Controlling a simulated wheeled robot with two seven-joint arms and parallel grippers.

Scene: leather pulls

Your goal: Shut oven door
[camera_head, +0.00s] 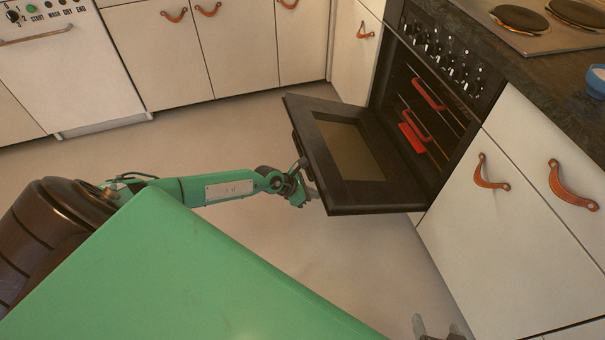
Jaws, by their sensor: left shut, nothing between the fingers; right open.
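The black oven (425,85) is built into the cabinets at the upper right. Its door (345,155) hangs open, tilted out and down over the floor, with its window facing up. Inside the oven, red-handled racks or trays show. My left gripper (306,190) is shut and empty at the door's outer, left edge; its tips are partly hidden by the door, and I cannot tell whether they touch it. My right gripper (440,330) is open and empty at the bottom edge of the view, partly cut off, apart from the door.
White cabinets with leather pulls stand along the back and right. A dark counter (545,85) with a cooktop (545,20) and a blue bowl (596,80) runs above the oven. A white dishwasher (65,75) is at the upper left. The floor (240,130) is clear.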

